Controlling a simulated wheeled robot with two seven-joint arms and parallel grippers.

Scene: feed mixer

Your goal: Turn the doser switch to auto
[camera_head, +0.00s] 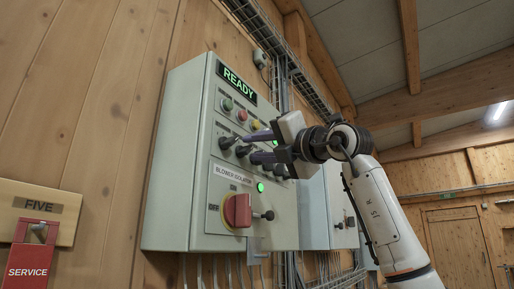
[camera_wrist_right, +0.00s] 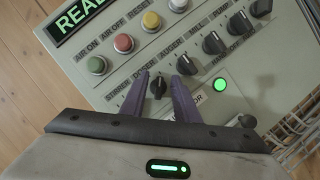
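The grey control panel (camera_head: 172,170) has a row of black switch knobs, tilted in the right wrist view. The doser switch (camera_wrist_right: 158,87), a black knob below its "DOSER" label (camera_wrist_right: 145,68), shows between my two purple fingertips. My right gripper (camera_wrist_right: 160,77) is open, one finger on each side of the knob, with small gaps seemingly visible. I cannot tell its depth against the panel or the exact switch position. In the head view my right gripper (camera_head: 250,147) reaches the knob row from the right. The stirrer knob seems hidden behind a finger in the wrist view. My left gripper is not in view.
The auger knob (camera_wrist_right: 186,65) sits close beside the right finger. Coloured buttons (camera_wrist_right: 123,43) and a lit READY display (camera_head: 237,82) are above. A red blower isolator handle (camera_head: 237,210) and green lamp (camera_head: 260,187) are below. A second cabinet (camera_head: 313,213) stands right.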

